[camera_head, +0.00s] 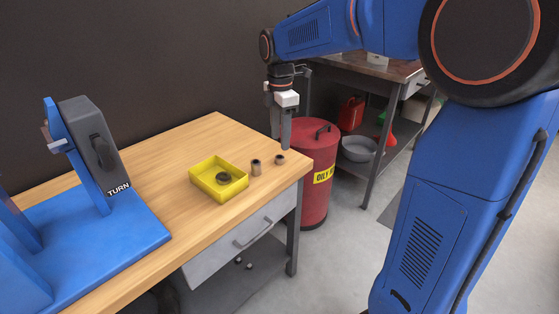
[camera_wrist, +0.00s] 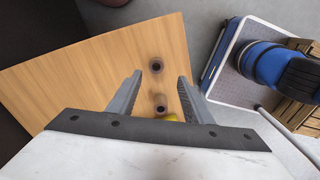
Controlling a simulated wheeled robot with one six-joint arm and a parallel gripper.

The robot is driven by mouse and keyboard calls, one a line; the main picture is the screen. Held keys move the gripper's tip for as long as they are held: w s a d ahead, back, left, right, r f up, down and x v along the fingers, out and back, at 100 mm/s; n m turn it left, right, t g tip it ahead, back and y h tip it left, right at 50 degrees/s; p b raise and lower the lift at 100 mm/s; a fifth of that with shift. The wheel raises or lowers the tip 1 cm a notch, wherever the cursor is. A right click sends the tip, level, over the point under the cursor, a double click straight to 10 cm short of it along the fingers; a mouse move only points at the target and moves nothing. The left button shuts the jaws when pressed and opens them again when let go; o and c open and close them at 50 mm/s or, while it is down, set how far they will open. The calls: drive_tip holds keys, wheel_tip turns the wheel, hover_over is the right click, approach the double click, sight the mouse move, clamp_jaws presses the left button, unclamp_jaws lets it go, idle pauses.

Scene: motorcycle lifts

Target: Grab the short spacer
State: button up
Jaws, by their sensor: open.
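The short spacer (camera_head: 280,159) is a small dark-topped brown cylinder standing upright near the right corner of the wooden workbench. It also shows in the wrist view (camera_wrist: 157,65), framed between and slightly past my fingertips. A taller spacer (camera_head: 256,167) stands upright to its left; in the wrist view the taller one (camera_wrist: 160,104) is lower, between the fingers. My gripper (camera_head: 281,142) is open and empty, pointing down above the short spacer. Its two fingers (camera_wrist: 159,77) appear apart from both spacers.
A yellow tray (camera_head: 205,191) holding a dark ring (camera_head: 223,178) sits left of the taller spacer. A blue stand marked TURN (camera_head: 100,225) is at the bench's left. A red bin (camera_head: 315,185) stands beyond the bench corner. The wood behind the tray is clear.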

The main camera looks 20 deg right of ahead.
sight(280, 160)
drive_tip(key=shift+w+f, duration=0.2)
drive_tip(key=shift+f, duration=1.65)
drive_tip(key=shift+w+f, duration=0.2)
drive_tip(key=shift+f, duration=1.65)
drive_tip(key=c, duration=1.1)
